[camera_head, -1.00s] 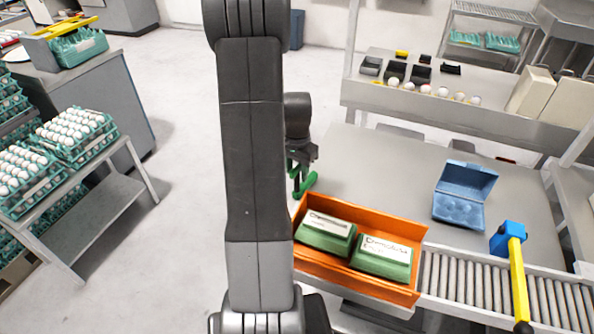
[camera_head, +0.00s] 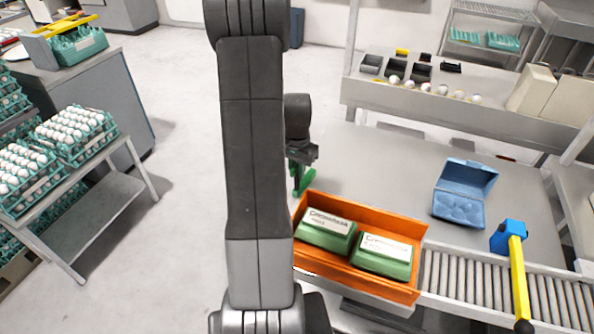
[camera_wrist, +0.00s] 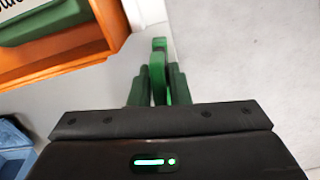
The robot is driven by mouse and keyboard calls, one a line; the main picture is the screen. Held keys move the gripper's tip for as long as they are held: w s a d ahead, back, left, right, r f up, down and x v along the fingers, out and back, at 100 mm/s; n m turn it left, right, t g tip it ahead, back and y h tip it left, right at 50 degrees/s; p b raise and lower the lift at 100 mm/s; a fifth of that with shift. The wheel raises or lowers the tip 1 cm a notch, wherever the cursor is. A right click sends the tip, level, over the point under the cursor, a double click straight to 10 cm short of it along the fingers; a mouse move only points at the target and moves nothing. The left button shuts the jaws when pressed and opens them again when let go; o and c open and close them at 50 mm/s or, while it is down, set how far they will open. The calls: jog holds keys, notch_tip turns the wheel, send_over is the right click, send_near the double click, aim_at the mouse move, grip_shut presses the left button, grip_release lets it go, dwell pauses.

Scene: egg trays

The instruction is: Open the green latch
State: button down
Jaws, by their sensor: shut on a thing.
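The green latch (camera_wrist: 158,58) shows in the wrist view between the fingertips of my gripper (camera_wrist: 158,85), at the edge of the table. My gripper is shut on it. In the head view the latch (camera_head: 309,180) shows as green bits just below my gripper (camera_head: 300,172), behind the orange crate's back left corner. My arm hides part of that area, and the latch's exact angle is hard to tell.
An orange crate (camera_head: 357,280) holding two green egg cartons (camera_head: 384,262) stands at the table's front left. A blue open carton (camera_head: 462,180) lies on the table (camera_head: 390,165) to the right. A roller conveyor (camera_head: 470,285) runs along the front right. Floor lies left of the table.

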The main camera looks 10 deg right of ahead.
jog(key=shift+n+b, duration=0.3)
jog(key=shift+n, duration=0.8)
jog(key=c, duration=1.4)
grip_release()
jog(key=shift+o, duration=0.2)
notch_tip(320, 180, up, 14)
jog(key=shift+b, duration=0.45)
jog(key=shift+f, duration=0.2)
notch_tip(320, 180, down, 13)
jog(key=shift+f+p, duration=0.2)
jog(key=shift+p, duration=0.3)
jog(key=shift+f, duration=0.1)
